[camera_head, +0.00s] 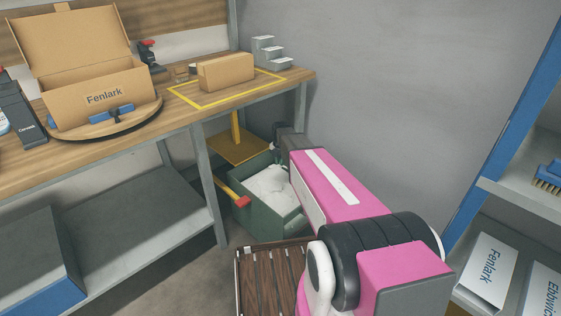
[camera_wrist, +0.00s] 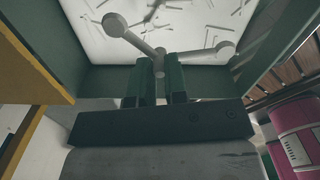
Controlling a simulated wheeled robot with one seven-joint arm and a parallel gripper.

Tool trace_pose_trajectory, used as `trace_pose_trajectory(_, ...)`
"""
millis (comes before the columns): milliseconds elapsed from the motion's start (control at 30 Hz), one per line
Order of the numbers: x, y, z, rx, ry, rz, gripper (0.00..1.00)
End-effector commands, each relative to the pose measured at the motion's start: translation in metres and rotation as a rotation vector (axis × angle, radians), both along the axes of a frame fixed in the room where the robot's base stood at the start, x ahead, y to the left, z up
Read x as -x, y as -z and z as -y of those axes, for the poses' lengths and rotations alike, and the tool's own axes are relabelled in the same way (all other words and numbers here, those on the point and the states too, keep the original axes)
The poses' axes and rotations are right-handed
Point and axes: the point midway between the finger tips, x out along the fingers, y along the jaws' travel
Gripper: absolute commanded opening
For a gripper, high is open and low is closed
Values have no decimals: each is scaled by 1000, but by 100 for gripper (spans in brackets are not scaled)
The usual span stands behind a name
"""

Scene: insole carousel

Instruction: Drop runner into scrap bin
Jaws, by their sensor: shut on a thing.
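The runner (camera_wrist: 135,40) is a grey branched piece with rounded ends. In the wrist view my gripper (camera_wrist: 160,78) is shut on its stem between two dark green fingers. The runner shows over the white inside of the scrap bin (camera_wrist: 100,80); I cannot tell its height. In the head view the scrap bin (camera_head: 248,218) is a dark green open box on the floor beside the bench, with pale material inside. My pink arm reaches to its far side, and the runner cannot be made out there.
A wooden bench (camera_head: 190,118) holds an open Fenlark box (camera_head: 98,102) on a round turntable (camera_head: 150,112) and a closed carton (camera_head: 226,72). A yellow stand (camera_head: 232,150) is behind the bin. Blue-framed shelves (camera_head: 500,125) with white boxes stand at right.

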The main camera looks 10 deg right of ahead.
Motion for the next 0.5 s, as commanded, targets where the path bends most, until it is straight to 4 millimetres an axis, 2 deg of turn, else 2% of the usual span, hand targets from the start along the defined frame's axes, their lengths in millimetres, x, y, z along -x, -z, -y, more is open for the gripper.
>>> trace_pose_trajectory(267, 0, 17, 0, 0, -1, -1, 0)
trace_pose_trajectory(500, 0, 43, 0, 0, 0, -3, 0)
